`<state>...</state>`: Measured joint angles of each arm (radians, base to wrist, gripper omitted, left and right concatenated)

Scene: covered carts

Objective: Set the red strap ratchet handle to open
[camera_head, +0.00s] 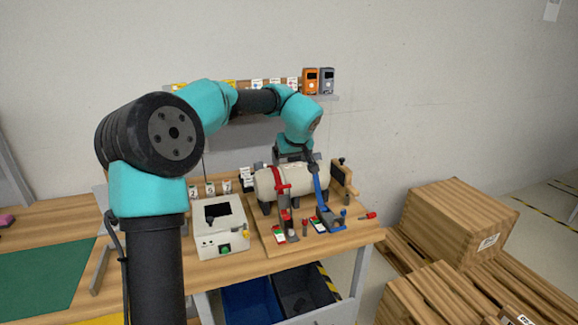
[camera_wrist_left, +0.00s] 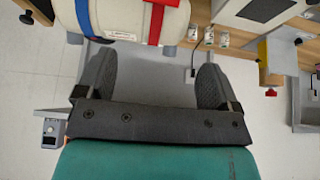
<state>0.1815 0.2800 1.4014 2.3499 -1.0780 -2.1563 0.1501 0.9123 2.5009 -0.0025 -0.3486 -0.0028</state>
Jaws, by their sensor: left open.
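A cream cylinder (camera_head: 297,180) lies on a wooden board on the workbench. A red strap (camera_head: 276,179) wraps its left part and a blue strap (camera_head: 318,186) its right part. The red strap's ratchet (camera_head: 287,218) is at the front below the cylinder; its handle position is too small to tell. My left gripper (camera_wrist_left: 153,78) is open and empty, behind and above the cylinder. In the left wrist view the cylinder (camera_wrist_left: 118,18), red strap (camera_wrist_left: 156,24) and blue strap (camera_wrist_left: 83,14) show at the top, beyond the fingers; the ratchets are out of that view.
A white device with a dark screen (camera_head: 220,228) stands left of the board. A red-handled tool (camera_head: 367,216) lies at the board's right. Bins (camera_head: 249,302) sit under the bench. Wooden crates (camera_head: 458,218) stand at the right. A shelf with small devices (camera_head: 311,80) is on the wall behind.

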